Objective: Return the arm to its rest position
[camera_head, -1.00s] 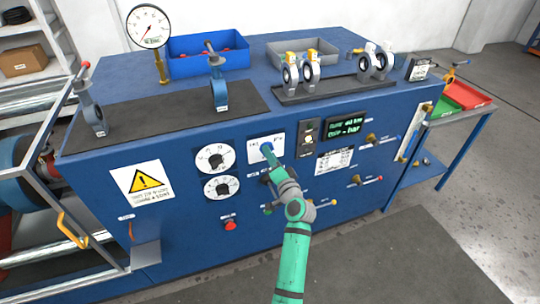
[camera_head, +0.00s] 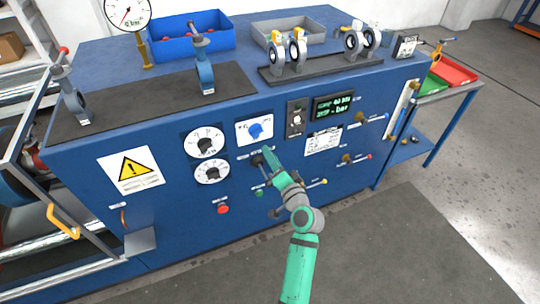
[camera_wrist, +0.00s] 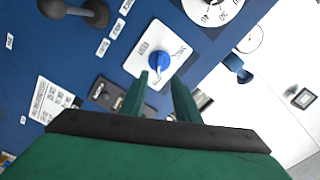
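My green arm reaches up from the bottom of the head view, bent at a grey elbow joint. My gripper (camera_head: 268,154) is in front of the blue panel, just below the white plate with the blue knob (camera_head: 254,131). In the wrist view, my two green fingers (camera_wrist: 161,78) stand apart with nothing between them. The blue knob (camera_wrist: 159,61) on its white plate shows beyond the fingertips, apart from them as far as I can see.
The blue bench (camera_head: 330,190) carries dials, a red button (camera_head: 223,208), small levers and a display (camera_head: 333,104) on its front. Valves stand on top. A side table with a red tray (camera_head: 455,73) is at right. The floor in front is clear.

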